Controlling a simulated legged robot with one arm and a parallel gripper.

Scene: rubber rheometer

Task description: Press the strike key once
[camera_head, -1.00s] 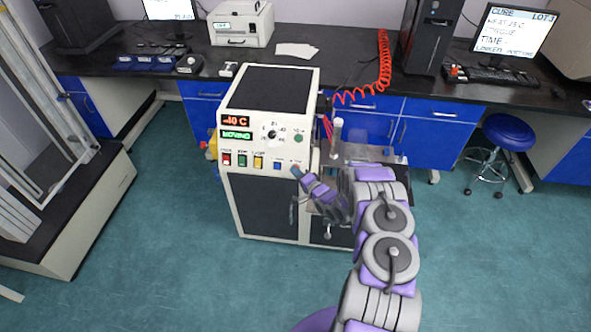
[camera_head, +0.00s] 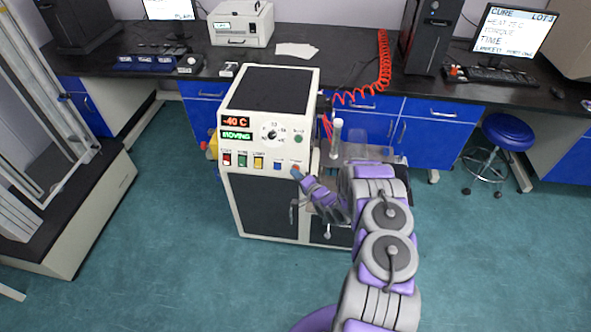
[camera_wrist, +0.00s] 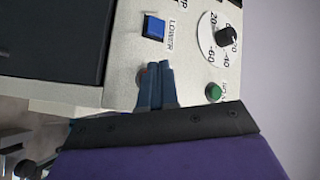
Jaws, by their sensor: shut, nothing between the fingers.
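The cream rheometer cabinet (camera_head: 285,205) stands on the floor with a sloped key panel. The panel has a red key (camera_head: 227,160), a green key (camera_head: 242,160), a yellow key (camera_head: 258,162) and a blue key (camera_head: 278,166), labelled LOWER in the wrist view (camera_wrist: 153,27). My gripper (camera_head: 296,172) is shut and empty at the right end of this row. In the wrist view its fingertips (camera_wrist: 157,68) lie over a small reddish key (camera_wrist: 142,75), mostly hidden behind them. I cannot read that key's label or tell whether the tips touch it.
Above the keys are a red display (camera_head: 235,121) reading about -40 C, a green MOVING display (camera_head: 236,135), a dial (camera_head: 271,132) and a round green button (camera_head: 299,139). A coiled red hose (camera_head: 384,65) hangs behind.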

